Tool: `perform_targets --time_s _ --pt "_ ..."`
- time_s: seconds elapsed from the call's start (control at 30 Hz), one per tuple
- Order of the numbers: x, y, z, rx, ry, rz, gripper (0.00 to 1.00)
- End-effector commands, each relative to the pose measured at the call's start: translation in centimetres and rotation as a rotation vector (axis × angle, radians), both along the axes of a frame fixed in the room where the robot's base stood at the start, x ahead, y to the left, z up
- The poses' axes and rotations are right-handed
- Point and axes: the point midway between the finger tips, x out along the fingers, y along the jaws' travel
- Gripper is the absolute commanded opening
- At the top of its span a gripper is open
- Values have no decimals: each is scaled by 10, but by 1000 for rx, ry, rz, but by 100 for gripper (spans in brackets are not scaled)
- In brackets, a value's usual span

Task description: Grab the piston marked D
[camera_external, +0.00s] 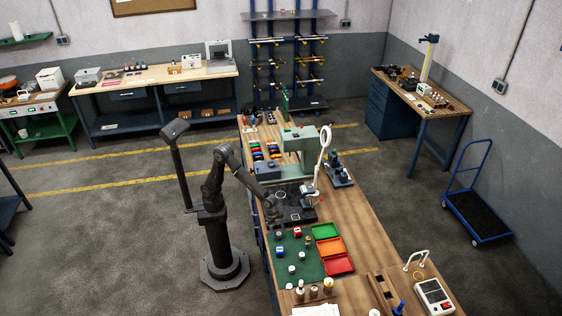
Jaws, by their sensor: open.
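The dark jaws of my gripper (276,222) hang over the far left edge of a green mat (308,272) on the wooden bench. They look apart from the mat, with nothing seen between them. Several small cylindrical parts stand on the mat: one blue and white (280,251), one red and white (297,232), one brownish (308,241), and pale ones (291,269). Some of these may be pistons. No letter is legible, so I cannot tell which part is marked D.
Green (325,231), orange (331,247) and red (339,265) trays lie right of the mat. A dark fixture plate (297,216) and a pale green press (299,143) stand beyond it. Bottles (314,291) and a wooden block (379,291) stand at the near end.

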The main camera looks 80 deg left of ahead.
Motion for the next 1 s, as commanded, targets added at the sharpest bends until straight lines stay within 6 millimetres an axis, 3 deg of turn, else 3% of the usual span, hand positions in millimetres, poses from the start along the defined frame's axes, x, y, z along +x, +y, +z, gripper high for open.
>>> perform_targets --time_s 0.2,0.47,0.5,0.77,1.0 --pt "4 -10 -24 0 0 0 58" --pt "5 -12 -27 -1 0 0 58" --pt "5 -12 -27 -1 0 0 56" --pt "4 -12 -27 -1 0 0 7" --pt "5 -12 -26 -1 -1 0 7"
